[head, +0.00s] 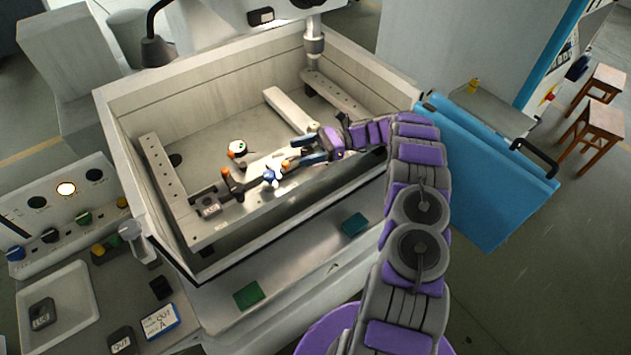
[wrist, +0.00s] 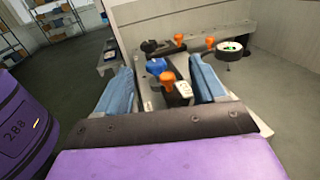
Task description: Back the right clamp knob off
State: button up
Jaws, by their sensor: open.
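An orange knob (head: 286,165) stands at the right end of the dark clamp assembly in the machine tank, closest to my gripper. In the wrist view this orange knob (wrist: 167,79) shows between the fingers, just in front of a blue knob (wrist: 156,66). A second orange knob (head: 225,172) stands at the left end, and the blue knob (head: 267,175) lies between them. My gripper (head: 304,149) is open beside the right orange knob. In the wrist view its blue-padded fingers (wrist: 160,64) are spread with a gap on both sides of the knob. Nothing is held.
A round cup with green inside (head: 238,148) sits behind the clamp. A perforated rail (head: 158,178) runs along the left side. A machine head (head: 314,45) hangs at the back right.

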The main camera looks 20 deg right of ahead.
jog(key=s+a+r, duration=0.1)
jog(key=s+a, duration=0.1)
jog(key=s, duration=1.1)
jog(key=shift+a, duration=0.25)
jog(key=shift+s, duration=0.1)
